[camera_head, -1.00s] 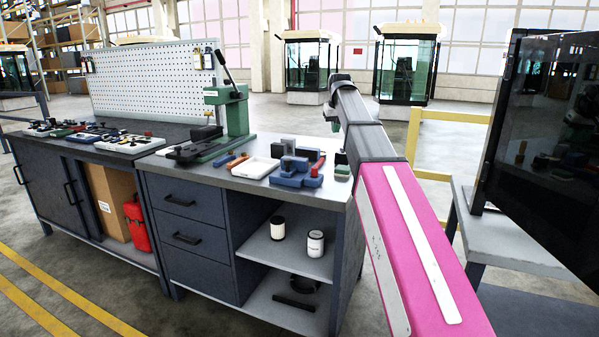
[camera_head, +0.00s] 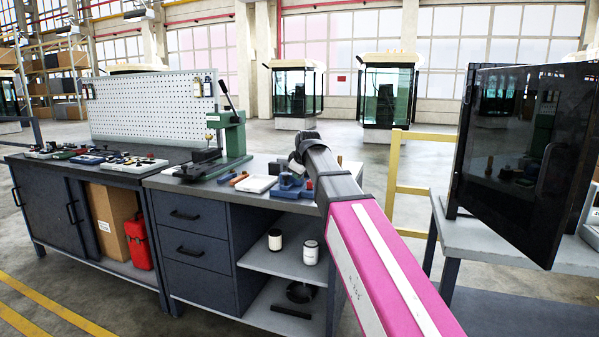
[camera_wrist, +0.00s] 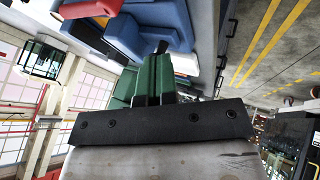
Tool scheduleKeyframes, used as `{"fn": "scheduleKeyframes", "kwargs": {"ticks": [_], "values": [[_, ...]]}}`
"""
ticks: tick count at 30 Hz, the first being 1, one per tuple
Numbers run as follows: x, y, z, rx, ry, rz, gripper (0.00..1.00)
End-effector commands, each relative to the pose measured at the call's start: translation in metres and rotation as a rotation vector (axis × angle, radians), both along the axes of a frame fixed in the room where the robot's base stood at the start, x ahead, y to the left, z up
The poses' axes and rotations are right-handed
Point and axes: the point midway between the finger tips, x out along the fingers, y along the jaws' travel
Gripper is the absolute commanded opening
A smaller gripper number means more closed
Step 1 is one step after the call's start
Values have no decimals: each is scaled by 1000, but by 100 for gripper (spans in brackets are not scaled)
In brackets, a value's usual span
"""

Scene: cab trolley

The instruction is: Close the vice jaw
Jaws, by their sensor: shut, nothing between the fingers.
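The blue vice (camera_head: 288,184) stands near the right end of the workbench top, partly hidden behind my arm in the head view. In the wrist view the blue vice body (camera_wrist: 150,22) fills the top middle. My gripper (camera_wrist: 161,50) shows there with its green fingers together and nothing between them. Its dark tips overlap the lower edge of the blue body in the picture. I cannot tell whether they touch it. The gap between the vice jaws cannot be made out. In the head view the fingers are hidden by my wrist.
A green arbor press (camera_head: 230,137) stands on the workbench left of the vice, with a white tray (camera_head: 258,184) between them. A pegboard (camera_head: 150,106) rises behind. A dark-screened cabinet (camera_head: 515,160) stands on a grey table to the right. A yellow rail (camera_head: 395,185) lies between.

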Motion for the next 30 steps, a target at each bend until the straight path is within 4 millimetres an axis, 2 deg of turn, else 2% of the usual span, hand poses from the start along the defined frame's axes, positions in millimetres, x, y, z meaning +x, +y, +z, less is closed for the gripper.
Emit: {"fn": "scheduleKeyframes", "kwargs": {"ticks": [10,13,18,30], "values": [[36,12,-48,0,2,-1,0],[52,6,-47,1,0,-3,0],[67,0,-47,1,1,-3,0],[71,-3,-47,1,0,-2,0]]}}
